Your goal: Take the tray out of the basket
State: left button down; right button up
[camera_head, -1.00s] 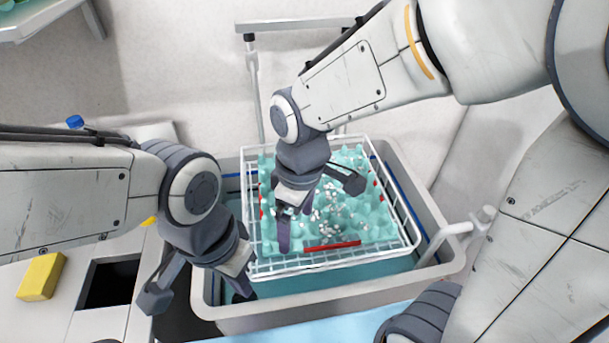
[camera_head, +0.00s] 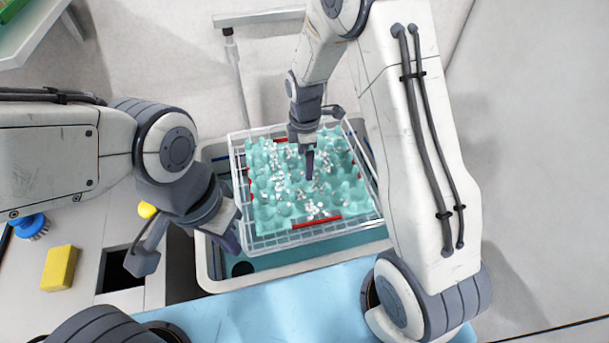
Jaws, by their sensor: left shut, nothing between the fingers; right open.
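The teal egg tray (camera_head: 270,213) lies inside the white wire basket (camera_head: 262,246), with small white bits scattered over it. Red strips show at the tray's near and far edges. My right gripper (camera_head: 310,168) is over the middle of the tray, pointing down, open with nothing held. Whether its fingertips touch the tray cannot be told. My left gripper (camera_head: 231,238) is shut and empty beside the basket's left side, over the grey tub's left rim.
The basket sits in a grey tub (camera_head: 212,277) with teal liquid. A counter at left holds a yellow sponge (camera_head: 59,268), a blue brush (camera_head: 31,226) and a dark square opening (camera_head: 121,268). A light blue surface (camera_head: 290,305) lies in front. A metal stand (camera_head: 237,75) is behind.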

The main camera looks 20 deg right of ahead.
jog(key=shift+s+a+f+p, duration=0.15)
jog(key=shift+f+p, duration=0.55)
jog(key=shift+f, duration=1.45)
jog(key=c, duration=1.5)
grip_shut()
jog(key=shift+r, duration=0.15)
